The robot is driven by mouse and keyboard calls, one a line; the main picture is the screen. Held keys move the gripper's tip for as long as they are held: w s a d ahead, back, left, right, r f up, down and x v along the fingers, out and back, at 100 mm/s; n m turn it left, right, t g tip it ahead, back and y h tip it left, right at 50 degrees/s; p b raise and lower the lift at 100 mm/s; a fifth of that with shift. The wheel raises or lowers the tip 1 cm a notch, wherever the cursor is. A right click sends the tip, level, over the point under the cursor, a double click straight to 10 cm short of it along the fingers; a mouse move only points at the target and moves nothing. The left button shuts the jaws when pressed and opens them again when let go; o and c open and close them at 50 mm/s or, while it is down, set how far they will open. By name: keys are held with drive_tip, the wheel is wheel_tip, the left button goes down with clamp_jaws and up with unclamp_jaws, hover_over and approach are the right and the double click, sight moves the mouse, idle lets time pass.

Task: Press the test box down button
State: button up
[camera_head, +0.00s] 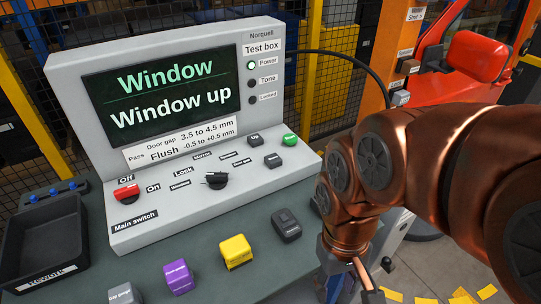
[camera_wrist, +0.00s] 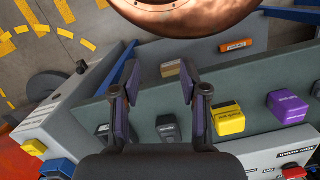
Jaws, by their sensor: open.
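The grey test box (camera_head: 90,62) stands on the bench. Its screen (camera_head: 163,92) reads "Window" and "Window up". On its sloped panel the dark Up button (camera_head: 255,139) sits near a green button (camera_head: 290,139). Another dark button (camera_head: 273,160), its label too small to read surely, sits just in front of them. A black selector knob (camera_head: 216,180) and the red main switch (camera_head: 126,192) are further left. My gripper (camera_wrist: 160,78) is open and empty, pointing down beside the bench, right of and apart from the panel. The wrist view shows only part of the box, with the red switch (camera_wrist: 293,172).
Purple (camera_head: 178,277), yellow (camera_head: 236,251) and dark grey (camera_head: 286,225) blocks lie along the bench front. A black rework tray (camera_head: 45,240) is at the left. A red car door mirror (camera_head: 478,55) and orange post (camera_head: 385,60) stand at the right. The Power lamp (camera_head: 251,66) is green.

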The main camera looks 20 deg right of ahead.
clamp_jaws()
idle(1.4)
